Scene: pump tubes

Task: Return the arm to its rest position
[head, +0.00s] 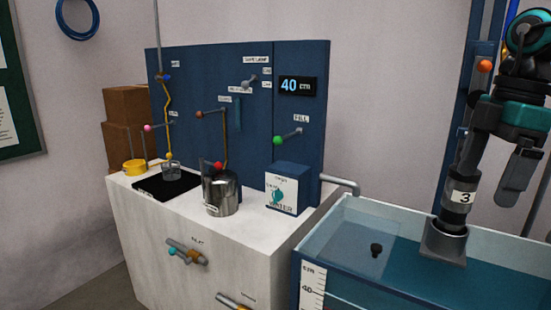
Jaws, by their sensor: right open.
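My right gripper (507,190) is at the right edge, on a teal and dark arm, above the tank. Its jaws are open. A dark tube marked 3 (460,197) slopes down just left of it and ends in a grey flared mouth (443,242) over the tank. The tube's upper part overlaps my arm in the picture, and I cannot tell whether they touch. My left gripper is out of view.
The blue-rimmed water tank (345,205) stands at the front right, with a small black knob (376,250). A blue panel (195,80) with a 40 cm display (297,86) stands behind.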

